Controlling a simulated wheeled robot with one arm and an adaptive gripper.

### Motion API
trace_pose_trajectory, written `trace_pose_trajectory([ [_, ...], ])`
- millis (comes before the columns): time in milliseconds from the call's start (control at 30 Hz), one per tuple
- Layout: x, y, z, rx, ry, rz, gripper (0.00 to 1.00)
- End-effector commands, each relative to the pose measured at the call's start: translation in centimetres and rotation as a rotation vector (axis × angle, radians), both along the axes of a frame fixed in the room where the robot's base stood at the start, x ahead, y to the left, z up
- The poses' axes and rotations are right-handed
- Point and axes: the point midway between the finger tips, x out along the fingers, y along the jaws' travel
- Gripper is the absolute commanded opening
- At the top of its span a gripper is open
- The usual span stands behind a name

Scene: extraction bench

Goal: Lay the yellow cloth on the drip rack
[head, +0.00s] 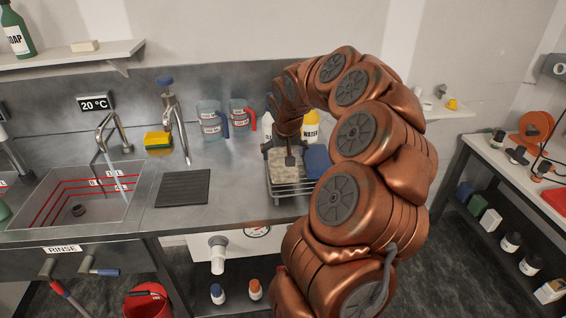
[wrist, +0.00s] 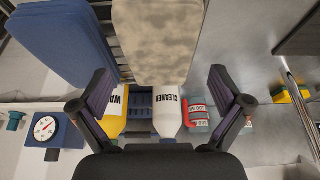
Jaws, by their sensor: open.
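A pale, mottled yellowish-beige cloth (head: 291,172) lies on the wire drip rack (head: 292,192); it also shows in the wrist view (wrist: 157,40). No brighter yellow cloth is in view. A folded blue cloth (head: 317,160) lies beside it on the same rack, to its left in the wrist view (wrist: 60,40), with rack bars (wrist: 105,15) between them. My gripper (head: 287,150) is at the back end of the beige cloth. In the wrist view its fingers are spread wide (wrist: 160,90), with nothing held between them. Part of the rack is hidden by my arm.
Behind the rack stand a yellow WATER bottle (head: 310,127) and a white CLEANER bottle (wrist: 167,115). Two measuring jugs (head: 211,122) stand left, near a yellow sponge (head: 158,140). A dark ribbed mat (head: 183,188) lies by the sink (head: 90,195). Counter between mat and rack is clear.

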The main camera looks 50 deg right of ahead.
Motion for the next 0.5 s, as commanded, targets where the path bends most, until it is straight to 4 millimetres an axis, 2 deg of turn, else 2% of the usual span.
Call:
trace_pose_trajectory([
  [300,-1.5,1.2,4.8,-0.004,-0.005,0.0,1.0],
  [500,-2.1,1.6,6.5,-0.001,-0.005,0.0,1.0],
])
